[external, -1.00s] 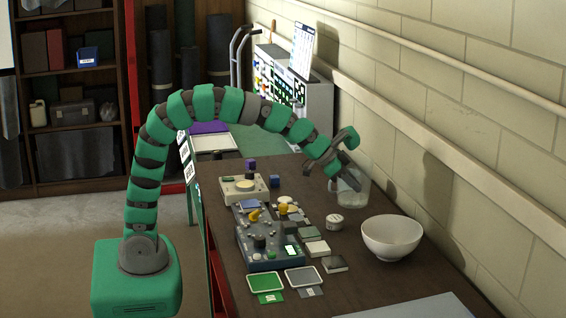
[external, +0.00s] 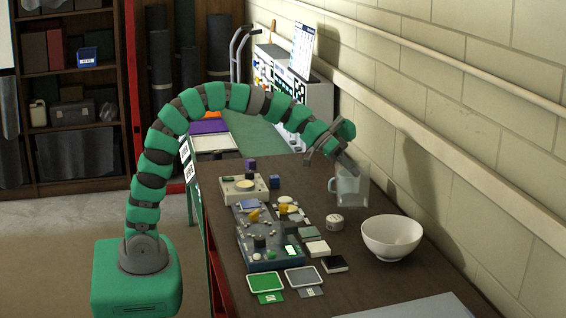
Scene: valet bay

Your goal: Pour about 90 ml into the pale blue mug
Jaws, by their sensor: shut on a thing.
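My gripper (external: 344,161) is shut on a clear vessel (external: 364,195) by the wall, near its upper rim. The grip itself is partly hidden by the fingers and wrist. A pale bluish shape with a handle on its left, seemingly the pale blue mug (external: 346,185), overlaps the clear vessel in the picture. I cannot tell clearly where one ends and the other begins, nor whether the vessel is clear of the table. No stream of liquid can be made out, and the mug's inside is not visible.
A white bowl (external: 392,237) and a small round white container (external: 335,222) stand nearer the camera. A dark device with knobs (external: 270,248), a beige device (external: 243,187) and several small cards fill the table's left part. The brick wall (external: 450,150) runs close along the right.

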